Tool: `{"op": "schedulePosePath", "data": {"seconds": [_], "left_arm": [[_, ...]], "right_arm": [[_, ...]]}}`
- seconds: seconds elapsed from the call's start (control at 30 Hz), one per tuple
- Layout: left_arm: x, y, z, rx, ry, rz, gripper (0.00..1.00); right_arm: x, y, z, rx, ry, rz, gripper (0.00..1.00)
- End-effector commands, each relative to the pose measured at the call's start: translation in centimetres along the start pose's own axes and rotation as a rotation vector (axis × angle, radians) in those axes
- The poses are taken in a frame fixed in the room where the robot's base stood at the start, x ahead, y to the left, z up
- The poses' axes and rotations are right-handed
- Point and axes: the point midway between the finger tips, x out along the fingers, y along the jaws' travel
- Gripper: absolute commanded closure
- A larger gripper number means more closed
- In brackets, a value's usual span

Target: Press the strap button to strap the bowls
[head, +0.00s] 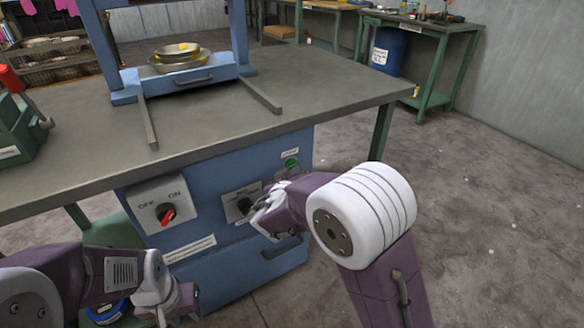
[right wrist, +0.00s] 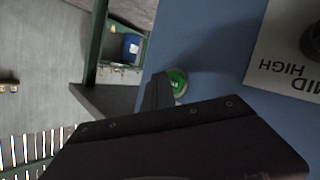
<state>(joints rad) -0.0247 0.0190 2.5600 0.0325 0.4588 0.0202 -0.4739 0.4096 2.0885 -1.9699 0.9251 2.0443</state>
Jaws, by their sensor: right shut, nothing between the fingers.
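A round green button (head: 290,163) sits at the upper right of the blue machine's front panel, under a small white label. It also shows in the right wrist view (right wrist: 177,82). My right gripper (right wrist: 158,90) is shut and empty, its fingertips beside the button's left edge in that view; I cannot tell whether they touch it. In the head view the right wrist hides part of the panel just below the button. Stacked metal bowls (head: 178,57) with yellow contents sit on the blue machine's tray. My left gripper (head: 185,302) is low at the left; its fingers are unclear.
The panel also bears a red OFF/ON knob (head: 166,213) and a MID/HIGH selector (head: 243,205), partly behind my right wrist. The grey tabletop (head: 330,95) is above the panel. A green workbench and blue barrel (head: 388,50) are behind; floor at right is clear.

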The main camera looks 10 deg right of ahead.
Motion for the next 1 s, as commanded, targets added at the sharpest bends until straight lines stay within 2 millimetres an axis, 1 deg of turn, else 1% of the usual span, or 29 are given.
{"op": "schedulePosePath", "data": {"seconds": [0.03, 0.07, 0.37, 1.0], "left_arm": [[0.45, -0.01, 0.05, 0.0, 0.0, 0.0, 0.64], [0.49, -0.01, 0.05, 0.0, 0.0, 0.0, 0.64], [0.36, -0.01, 0.04, 0.0, 0.0, 0.0, 0.64], [0.88, -0.02, 0.09, 0.0, 0.0, 0.0, 0.64]], "right_arm": [[0.18, -0.15, 0.09, 0.002, 0.001, 0.001, 1.0], [0.21, -0.16, 0.02, 0.001, 0.001, 0.0, 1.0], [0.18, -0.13, -0.15, 0.0, 0.0, 0.0, 1.0], [0.68, -0.5, -0.44, 0.001, 0.0, 0.0, 1.0]]}}
